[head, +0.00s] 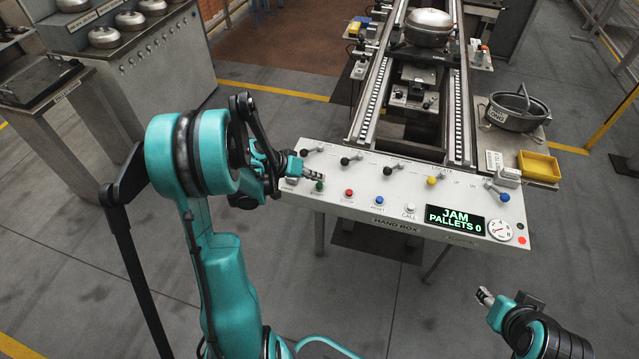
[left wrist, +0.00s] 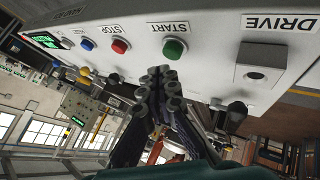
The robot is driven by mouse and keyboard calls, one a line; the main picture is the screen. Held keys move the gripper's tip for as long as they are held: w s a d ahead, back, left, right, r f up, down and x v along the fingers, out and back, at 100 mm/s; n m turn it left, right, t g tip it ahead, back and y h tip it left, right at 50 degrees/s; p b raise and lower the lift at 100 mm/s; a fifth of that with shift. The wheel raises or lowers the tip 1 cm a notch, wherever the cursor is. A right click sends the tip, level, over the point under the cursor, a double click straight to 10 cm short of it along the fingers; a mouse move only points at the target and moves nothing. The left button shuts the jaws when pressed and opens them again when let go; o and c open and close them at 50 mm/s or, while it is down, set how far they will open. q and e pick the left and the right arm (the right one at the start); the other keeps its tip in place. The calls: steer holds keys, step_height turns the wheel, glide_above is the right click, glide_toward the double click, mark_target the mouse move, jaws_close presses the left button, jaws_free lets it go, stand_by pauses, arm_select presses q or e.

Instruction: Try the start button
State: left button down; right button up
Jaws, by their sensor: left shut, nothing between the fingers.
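The green start button (head: 319,186) is on the white hand box panel (head: 340,211), near its left end. In the left wrist view the green button (left wrist: 174,48) sits under the label START. My left gripper (head: 318,176) is shut and empty, its fingertips close to the start button. In the left wrist view the closed fingertips (left wrist: 160,72) show just beside the button; I cannot tell whether they touch it. The display (head: 455,219) reads JAM, PALLETS 0. My right gripper (head: 485,297) is low at the right, away from the panel; its opening is unclear.
A red stop button (head: 349,193), a blue reset button (head: 380,201) and a white call button (head: 410,208) line the panel. Several levers stand behind them. A conveyor with a metal compressor (head: 428,27) runs behind. A yellow bin (head: 538,166) and black pan (head: 517,112) are at right.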

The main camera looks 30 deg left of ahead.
mark_target(317, 185)
arm_select(q)
steer(key=shift+r+p, duration=1.8)
steer(key=shift+r, duration=0.75)
steer(key=shift+f, duration=0.1)
steer(key=s+d+r+g+y, duration=0.1)
steer(key=s+d+r, duration=0.2)
steer(key=d+r, duration=0.15)
steer(key=s+d+r+y, duration=0.1)
steer(key=s+d+r, duration=0.25)
steer(key=d, duration=0.25)
steer(key=s+d+r+m+y, duration=0.1)
steer(key=s+d, duration=0.1)
steer(key=s, duration=0.4)
steer(key=s+d+r+m+y, duration=0.1)
steer(key=s+d+y, duration=0.1)
steer(key=s, duration=0.3)
steer(key=shift+s+d+r+t, duration=0.3)
steer(key=shift+s+d+r, duration=0.1)
steer(key=shift+d, duration=0.35)
